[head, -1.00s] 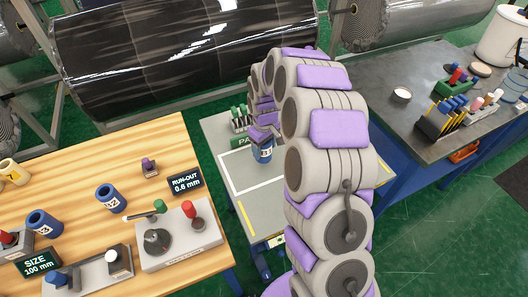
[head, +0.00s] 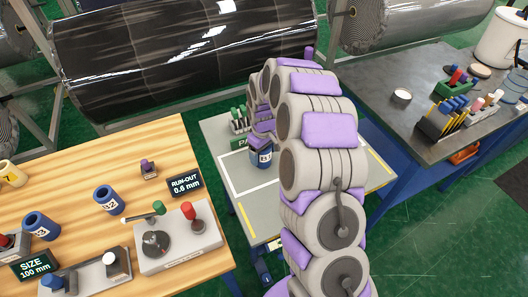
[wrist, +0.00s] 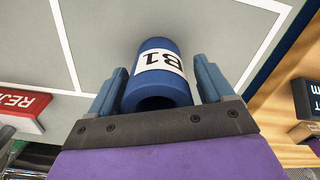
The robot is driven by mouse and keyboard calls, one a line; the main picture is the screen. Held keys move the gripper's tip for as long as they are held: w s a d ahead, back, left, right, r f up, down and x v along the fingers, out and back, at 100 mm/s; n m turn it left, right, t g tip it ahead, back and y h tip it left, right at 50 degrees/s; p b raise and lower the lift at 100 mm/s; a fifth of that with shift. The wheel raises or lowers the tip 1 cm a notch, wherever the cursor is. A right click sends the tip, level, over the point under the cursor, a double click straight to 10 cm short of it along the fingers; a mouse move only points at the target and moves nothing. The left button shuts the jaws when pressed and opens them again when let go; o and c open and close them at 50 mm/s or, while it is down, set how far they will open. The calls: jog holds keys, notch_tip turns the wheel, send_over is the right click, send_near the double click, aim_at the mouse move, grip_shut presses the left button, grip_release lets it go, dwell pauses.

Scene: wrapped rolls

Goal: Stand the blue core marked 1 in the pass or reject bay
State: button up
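The blue core marked B1 (wrist: 158,75) has a white label and an open end facing the wrist camera. In the head view the core (head: 261,155) is upright on or just above the grey table (head: 212,134), inside a white outline by the green sign beginning "PA" (head: 242,142). My gripper (wrist: 160,82) straddles the core from above, a finger on each side with narrow gaps, so it looks open. In the head view my arm hides part of the gripper. The red sign, upside down and reading as REJECT (wrist: 18,110), is at left in the wrist view, across a white line.
The wooden bench (head: 75,180) at left holds cores B2 (head: 108,200) and another blue core (head: 39,226), gauges and a RUN-OUT display (head: 184,185). A dark bench (head: 405,125) is at right.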

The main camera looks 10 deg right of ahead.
jog(key=shift+o, duration=0.8)
jog(key=shift+a, duration=0.35)
jog(key=shift+d+r, duration=0.25)
jog(key=shift+r, duration=0.15)
notch_tip(320, 180, up, 10)
jog(key=p, duration=0.3)
jog(key=s+a+r+m, duration=0.1)
jog(key=s+a+r, duration=0.1)
jog(key=s+r, duration=0.65)
jog(key=s+r+m+g, duration=0.1)
jog(key=s+m, duration=0.1)
jog(key=s, duration=1.4)
jog(key=s+d+r+m, duration=0.1)
jog(key=s+r+m, duration=0.1)
jog(key=s, duration=1.4)
jog(key=shift+s+d+r+m+g, duration=0.25)
jog(key=shift+m+g, duration=0.15)
jog(key=shift+m, duration=0.2)
jog(key=shift+w, duration=0.1)
